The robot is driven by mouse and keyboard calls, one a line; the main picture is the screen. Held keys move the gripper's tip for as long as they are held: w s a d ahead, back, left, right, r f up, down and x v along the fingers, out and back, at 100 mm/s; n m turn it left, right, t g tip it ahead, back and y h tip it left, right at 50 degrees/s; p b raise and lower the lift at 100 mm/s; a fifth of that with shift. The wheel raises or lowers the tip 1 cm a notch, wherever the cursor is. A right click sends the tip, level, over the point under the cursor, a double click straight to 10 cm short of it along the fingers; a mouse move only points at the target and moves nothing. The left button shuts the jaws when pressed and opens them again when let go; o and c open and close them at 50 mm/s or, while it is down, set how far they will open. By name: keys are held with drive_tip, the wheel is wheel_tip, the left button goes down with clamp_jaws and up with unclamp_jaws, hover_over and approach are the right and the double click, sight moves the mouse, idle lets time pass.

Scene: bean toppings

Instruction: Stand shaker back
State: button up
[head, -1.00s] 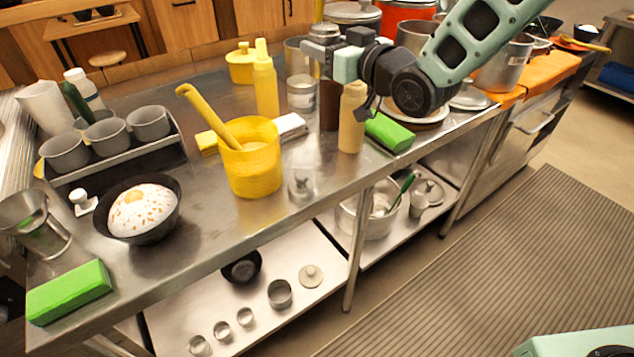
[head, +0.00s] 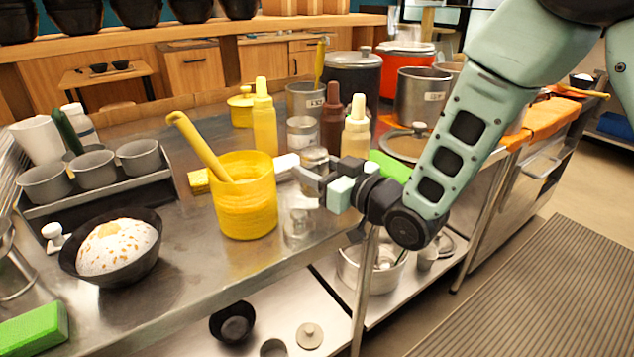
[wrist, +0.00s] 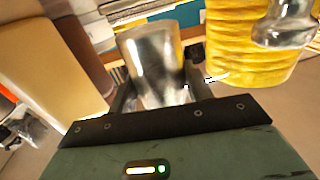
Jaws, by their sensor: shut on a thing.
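The shaker is a small shiny metal cylinder (head: 314,157). My gripper (head: 312,180) is shut on it, among the bottles and the yellow pot. In the wrist view the shaker (wrist: 155,65) stands between my fingers (wrist: 160,98), its wider end away from the palm. In the head view it looks about upright and my gripper partly covers its lower part. I cannot tell whether its base touches the table. A similar metal canister (head: 302,132) stands just behind it.
A yellow pot with a ladle (head: 246,205) stands left of my gripper. A small clear or shiny item (head: 298,226) is in front. Yellow (head: 264,120), brown (head: 333,118) and tan (head: 355,135) bottles stand behind.

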drive_tip(key=shift+f, duration=1.4)
drive_tip(key=shift+f, duration=0.2)
drive_tip(key=o, duration=0.8)
drive_tip(key=shift+r, duration=0.15)
